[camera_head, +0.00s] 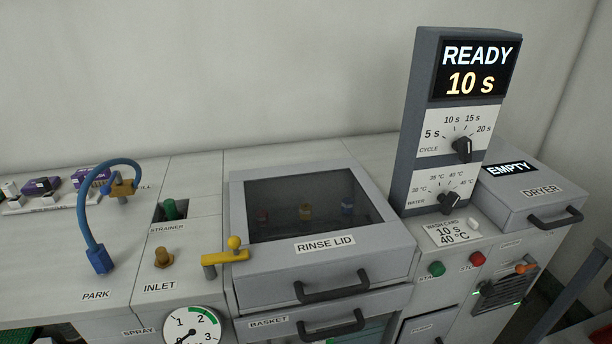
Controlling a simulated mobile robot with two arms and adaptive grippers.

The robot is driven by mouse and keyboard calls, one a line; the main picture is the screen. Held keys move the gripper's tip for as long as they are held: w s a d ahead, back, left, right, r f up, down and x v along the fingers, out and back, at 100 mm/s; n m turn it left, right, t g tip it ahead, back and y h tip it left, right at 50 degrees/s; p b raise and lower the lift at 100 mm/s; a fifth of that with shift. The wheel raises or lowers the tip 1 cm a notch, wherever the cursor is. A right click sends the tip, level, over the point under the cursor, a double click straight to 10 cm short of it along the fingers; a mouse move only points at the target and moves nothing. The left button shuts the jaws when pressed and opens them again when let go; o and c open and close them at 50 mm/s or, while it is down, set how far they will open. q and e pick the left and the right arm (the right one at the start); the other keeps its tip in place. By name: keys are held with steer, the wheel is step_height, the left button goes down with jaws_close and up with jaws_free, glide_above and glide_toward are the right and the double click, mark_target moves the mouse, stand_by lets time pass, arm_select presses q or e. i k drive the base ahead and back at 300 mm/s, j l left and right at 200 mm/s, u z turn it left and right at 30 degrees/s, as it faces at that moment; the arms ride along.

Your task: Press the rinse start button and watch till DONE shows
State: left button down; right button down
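The green button (436,268) is on the front panel at the right, above a small label that seems to read START. A red button (477,258) is to its right. The display (475,70) on the grey column reads READY and 10 s. Below it are the cycle knob (462,149), marked 5 to 20 s, and the water knob (448,203); I cannot read their exact settings. The wash card (453,233) shows 10 s and 40 °C. The rinse lid (325,246) is down, with small coloured items dimly visible through its window. Neither gripper is in view.
The dryer (535,193), its sign reading EMPTY, is at the right. Lid handle (332,286) and basket handle (332,325) stick out in front. A yellow lever (225,256), blue hose (88,225) and gauge (193,331) are left. An orange knob (525,268) is right of the buttons.

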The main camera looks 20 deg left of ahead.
mark_target(437, 270)
steer(key=u, duration=1.1)
steer(key=k+l+u, duration=0.2)
steer(key=l, duration=0.2)
steer(key=k+l+u, duration=0.1)
steer(key=l+u, duration=0.15)
steer(key=l, duration=0.15)
steer(key=k+l+u, duration=0.2)
steer(key=l, duration=0.15)
